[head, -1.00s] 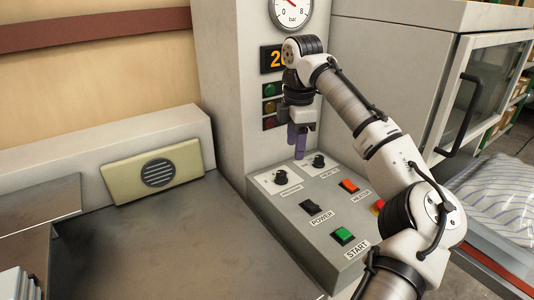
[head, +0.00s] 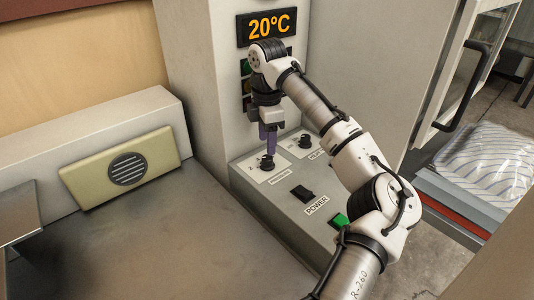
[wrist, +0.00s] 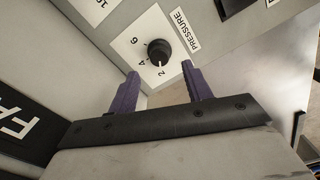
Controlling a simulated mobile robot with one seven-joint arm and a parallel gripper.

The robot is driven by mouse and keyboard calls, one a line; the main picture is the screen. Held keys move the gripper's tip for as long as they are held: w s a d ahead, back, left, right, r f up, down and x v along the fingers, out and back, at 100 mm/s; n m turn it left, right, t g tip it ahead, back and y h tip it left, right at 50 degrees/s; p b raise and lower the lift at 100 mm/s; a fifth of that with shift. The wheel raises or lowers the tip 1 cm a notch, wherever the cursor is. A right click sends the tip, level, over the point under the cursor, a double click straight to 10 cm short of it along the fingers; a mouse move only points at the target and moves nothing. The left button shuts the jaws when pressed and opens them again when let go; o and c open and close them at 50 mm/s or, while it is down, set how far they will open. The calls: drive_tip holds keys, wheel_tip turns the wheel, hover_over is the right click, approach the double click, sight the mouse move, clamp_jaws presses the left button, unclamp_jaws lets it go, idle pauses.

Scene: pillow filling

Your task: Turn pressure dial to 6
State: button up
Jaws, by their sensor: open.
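The pressure dial (wrist: 159,52) is a round black knob on a white plate marked 2, 4 and 6, labelled PRESSURE. Its white pointer line appears to face the 2. In the head view the dial (head: 266,163) is on the left of the sloped grey control panel (head: 283,205). My gripper (head: 269,150) points down just above this dial. In the wrist view my gripper (wrist: 160,72) is open, its two purple fingers apart, with the dial beyond the gap between their tips. The fingers look clear of the knob.
A second black dial (head: 305,141) sits just right of the pressure dial. A black POWER switch (head: 302,194) and green button (head: 340,220) are nearer on the panel. The display (head: 269,27) reads 20°C. The dark tabletop (head: 180,235) left of the panel is clear.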

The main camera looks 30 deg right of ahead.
sight(267, 157)
drive_tip(key=shift+f, duration=2.55)
drive_tip(key=c, duration=1)
